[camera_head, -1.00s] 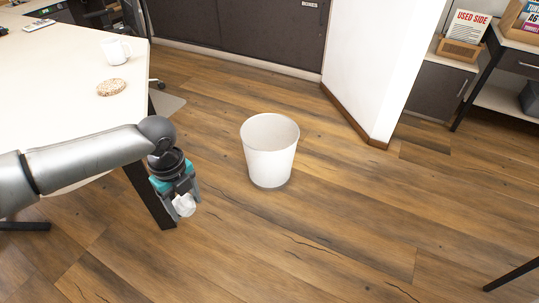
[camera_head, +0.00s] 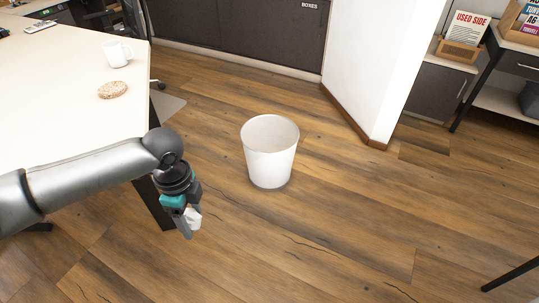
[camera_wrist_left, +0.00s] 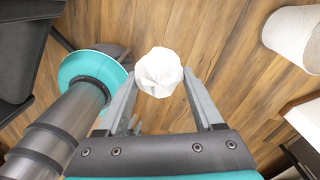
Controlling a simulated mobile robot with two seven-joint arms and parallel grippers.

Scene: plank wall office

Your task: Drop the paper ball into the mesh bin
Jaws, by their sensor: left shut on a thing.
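The white crumpled paper ball (camera_head: 194,217) is held between the fingers of my left gripper (camera_head: 189,225), which points down over the floor beside the desk. In the left wrist view the paper ball (camera_wrist_left: 159,72) sits between the two finger tips of the left gripper (camera_wrist_left: 160,88). The bin (camera_head: 270,152) is a white, round, open-topped bucket standing upright on the floor, to the right of the gripper and apart from it. It looks solid-walled rather than mesh. Part of the bin (camera_wrist_left: 294,36) also shows at the upper right of the left wrist view. My right gripper is not in view.
A pale desk (camera_head: 70,140) fills the left, with a white mug (camera_head: 116,53) and a round biscuit-like coaster (camera_head: 112,90) on it. A white wall column (camera_head: 375,75) stands behind the bin. The wooden floor (camera_head: 350,210) around the bin is clear.

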